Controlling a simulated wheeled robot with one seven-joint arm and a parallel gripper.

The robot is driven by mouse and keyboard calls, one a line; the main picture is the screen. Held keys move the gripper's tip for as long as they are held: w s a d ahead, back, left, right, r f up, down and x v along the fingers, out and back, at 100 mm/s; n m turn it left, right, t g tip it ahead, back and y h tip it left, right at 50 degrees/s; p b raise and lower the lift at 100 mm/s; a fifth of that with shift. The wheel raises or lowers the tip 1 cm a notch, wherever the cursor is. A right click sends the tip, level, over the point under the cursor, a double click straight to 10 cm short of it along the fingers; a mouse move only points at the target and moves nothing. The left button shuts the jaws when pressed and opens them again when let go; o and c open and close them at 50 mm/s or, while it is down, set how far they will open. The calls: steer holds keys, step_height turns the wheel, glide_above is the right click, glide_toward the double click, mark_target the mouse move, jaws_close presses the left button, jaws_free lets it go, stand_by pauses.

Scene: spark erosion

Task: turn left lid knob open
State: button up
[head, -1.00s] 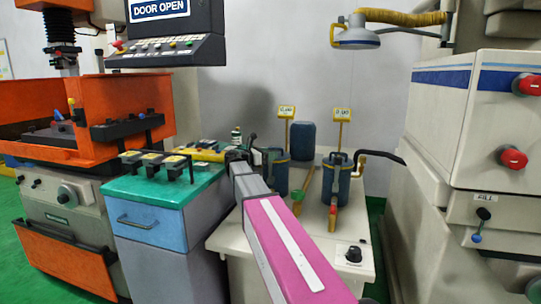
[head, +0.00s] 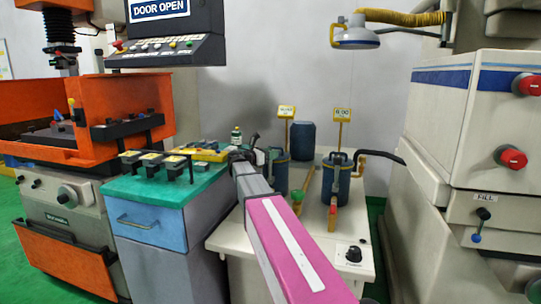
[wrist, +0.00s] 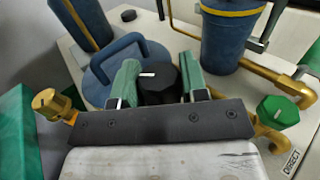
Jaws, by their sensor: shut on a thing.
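In the wrist view, my gripper (wrist: 158,82) has its two green fingers closed on either side of a black knob (wrist: 157,92) with a white mark on top. The white mark lies roughly crosswise in the picture. The knob stands at a round blue lid (wrist: 97,77) with a curved blue handle. The dark gripper body hides the knob's near side and part of the lid. In the head view, my gripper (head: 243,154) is small and dark beside the left blue canister (head: 281,176), and the knob cannot be made out there.
The right blue canister (head: 338,184) stands on the white cabinet (head: 228,232), with brass pipes and a green valve knob (wrist: 278,111) near my gripper. A blue drum (head: 303,139) stands behind. A teal-topped cabinet (head: 140,190) is at left.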

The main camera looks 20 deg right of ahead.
steer(key=n+t+y, duration=0.1)
steer(key=n+t, duration=0.1)
steer(key=t, duration=0.1)
steer(key=n+t+y, duration=0.2)
steer(key=t, duration=0.1)
steer(key=shift+s+n, duration=0.2)
steer(key=shift+n, duration=0.1)
steer(key=n+t+y, duration=0.2)
steer(key=y, duration=0.1)
steer(key=n+t+y, duration=0.2)
steer(key=t+y, duration=0.1)
steer(key=shift+w+n+y, duration=0.2)
steer(key=shift+n+y, duration=0.1)
steer(key=shift+n, duration=0.4)
steer(key=o, duration=0.9)
steer(key=shift+o, duration=0.2)
steer(key=v, duration=1)
steer(key=shift+s, duration=0.4)
steer(key=shift+a+f, duration=0.1)
steer(key=shift+f, duration=0.05)
